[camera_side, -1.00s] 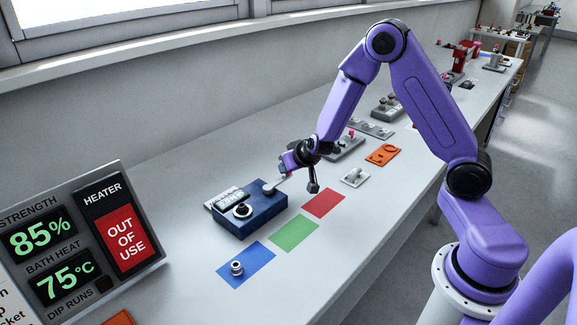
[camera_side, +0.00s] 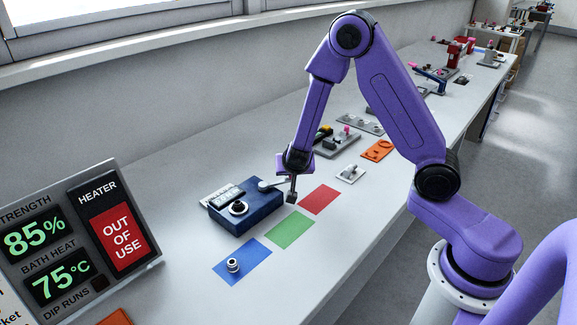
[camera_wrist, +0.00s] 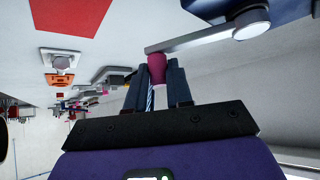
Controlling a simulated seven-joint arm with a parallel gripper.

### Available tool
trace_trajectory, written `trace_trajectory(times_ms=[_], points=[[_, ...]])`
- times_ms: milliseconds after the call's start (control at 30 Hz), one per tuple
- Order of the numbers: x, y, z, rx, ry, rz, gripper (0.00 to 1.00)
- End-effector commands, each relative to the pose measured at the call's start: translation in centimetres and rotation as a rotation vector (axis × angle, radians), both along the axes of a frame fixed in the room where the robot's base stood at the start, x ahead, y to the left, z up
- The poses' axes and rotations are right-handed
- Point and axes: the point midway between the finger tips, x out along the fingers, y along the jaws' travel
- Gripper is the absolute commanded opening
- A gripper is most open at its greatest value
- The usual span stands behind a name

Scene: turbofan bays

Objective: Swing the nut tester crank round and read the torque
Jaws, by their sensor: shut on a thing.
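The nut tester (camera_side: 240,212) is a dark blue box on the bench in the side view, with a round black-and-silver socket on top and a small panel behind it. Its crank (camera_side: 275,183) is a grey bar at the box's right end, pointing right. In the wrist view the crank bar (camera_wrist: 195,40) runs from a white-capped pivot on the blue box to a pink knob (camera_wrist: 151,62). My gripper (camera_wrist: 160,75) is shut on this knob, one finger on each side. It also shows in the side view (camera_side: 290,181), where the knob is hidden. The torque reading is not legible.
A metal nut (camera_side: 233,265) stands on a blue patch (camera_side: 252,254). Green (camera_side: 290,229) and red (camera_side: 319,199) patches lie beside it. A grey toggle switch (camera_side: 350,173) and an orange plate (camera_side: 377,150) are farther right. The front bench edge is clear.

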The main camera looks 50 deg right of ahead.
Motion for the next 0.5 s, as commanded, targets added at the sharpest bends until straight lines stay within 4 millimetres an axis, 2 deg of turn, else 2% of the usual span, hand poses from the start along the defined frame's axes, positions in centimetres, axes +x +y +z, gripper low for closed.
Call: trace_trajectory(times_ms=[500], points=[[-3.0, 2.7, 0.1, -0.004, -0.004, -0.497, 0.00]])
